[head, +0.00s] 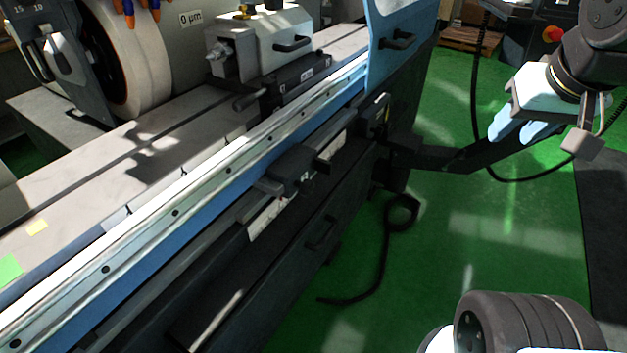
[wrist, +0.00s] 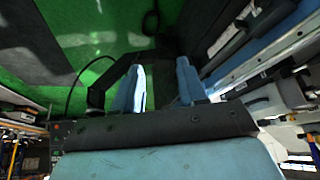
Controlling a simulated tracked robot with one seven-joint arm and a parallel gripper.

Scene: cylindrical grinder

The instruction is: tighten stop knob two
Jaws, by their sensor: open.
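My gripper (head: 516,127) is at the right in the head view, in the air over the green floor, clear of the grinder. Its two blue fingers also show in the wrist view (wrist: 160,84), apart, with nothing between them. A dark stop block (head: 288,172) sits on the rail along the front of the grinder table, with a small pale mark on it. Another dark block (head: 374,112) is further along, below the blue panel. I cannot make out which knob is stop knob two. The gripper touches neither block.
The grinder table (head: 95,172) and its blue front edge run diagonally across the left. A tailstock (head: 262,42) and a grinding wheel (head: 130,50) stand on the far side. A blue guard panel (head: 398,38) rises beyond. A black cable (head: 385,262) lies on otherwise open green floor (head: 470,240).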

